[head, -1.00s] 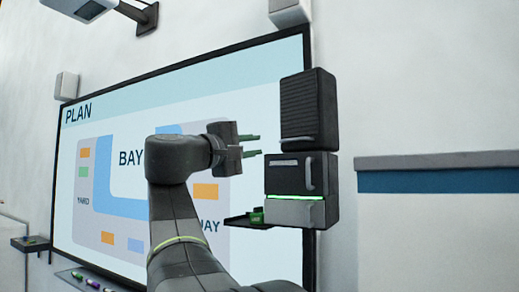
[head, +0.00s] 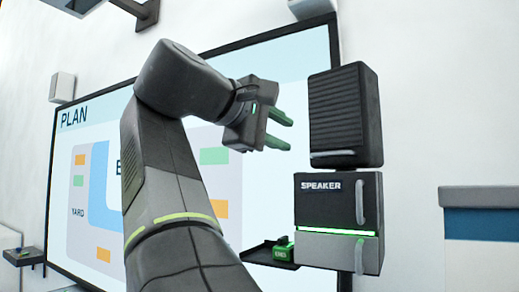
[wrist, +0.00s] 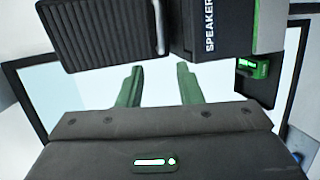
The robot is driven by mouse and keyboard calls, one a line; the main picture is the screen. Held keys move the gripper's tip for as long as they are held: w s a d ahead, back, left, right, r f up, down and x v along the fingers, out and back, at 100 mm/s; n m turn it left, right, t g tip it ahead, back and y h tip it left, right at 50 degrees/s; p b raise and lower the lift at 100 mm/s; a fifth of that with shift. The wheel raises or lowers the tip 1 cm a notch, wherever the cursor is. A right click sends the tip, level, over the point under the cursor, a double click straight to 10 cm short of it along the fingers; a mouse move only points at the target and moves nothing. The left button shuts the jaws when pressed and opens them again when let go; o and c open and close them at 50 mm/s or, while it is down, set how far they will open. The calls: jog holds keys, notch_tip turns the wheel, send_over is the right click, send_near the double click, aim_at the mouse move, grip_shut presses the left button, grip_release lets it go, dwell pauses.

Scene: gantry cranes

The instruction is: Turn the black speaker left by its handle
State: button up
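The black box labelled SPEAKER (head: 322,208) is in the middle of a stack on the right in the head view, with a vertical grey handle (head: 360,203) on its right side. In the wrist view the labelled black box (wrist: 190,35) is at the top, its lettering sideways. A ribbed black unit (head: 340,112) sits above it and also shows in the wrist view (wrist: 100,35). My gripper (head: 289,134) is left of the stack, level with the lower ribbed unit, apart from the handle. Its green fingers (wrist: 160,75) are spread with nothing between them.
A grey box (head: 325,252) with its own handle is below a green light strip (head: 337,232). A small dark shelf (head: 262,252) with a green item (head: 283,250) juts out left of it. The PLAN board (head: 90,160) is behind my arm. A ledge (head: 480,198) is at the right.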

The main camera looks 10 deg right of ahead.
aim_at(324, 154)
jog(key=shift+s+p+x, duration=0.2)
jog(key=shift+p+x, duration=0.7)
jog(key=shift+x, duration=5.8)
jog(key=shift+d, duration=0.2)
grip_shut()
